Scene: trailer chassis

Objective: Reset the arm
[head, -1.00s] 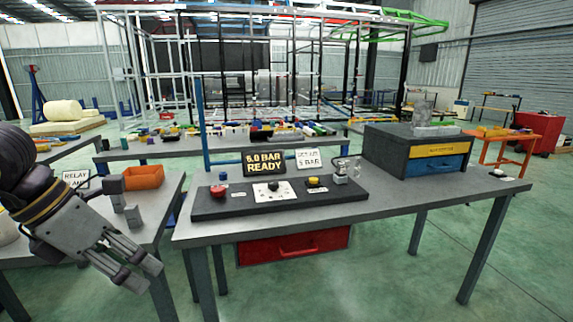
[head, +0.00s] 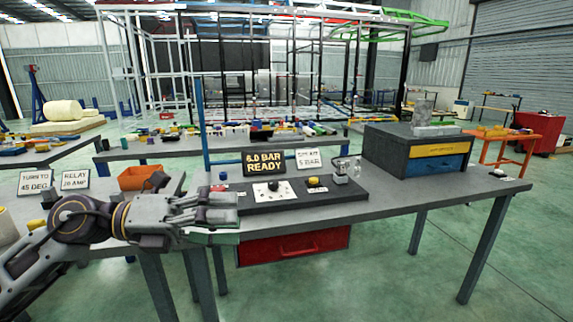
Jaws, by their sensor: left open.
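My left gripper (head: 222,217) is open and empty. Its fingers point right, in front of the left end of the dark control panel (head: 335,197) on the grey bench. Its arm comes in from the lower left. The panel's left end, with its red button, is mostly hidden behind the gripper. A black knob on a white plate (head: 272,190) and a yellow button (head: 313,182) show on the panel. A sign (head: 265,163) behind it reads "6.0 BAR READY". My right gripper is not in view.
A dark box with yellow and blue drawer fronts (head: 437,160) stands on the bench at right. The bench top (head: 400,198) right of the panel is clear. An orange bin (head: 140,177) and signs reading "TURN TO 45 DEG" (head: 35,182) and "RELAY 20 AMP" (head: 75,181) stand on the left table.

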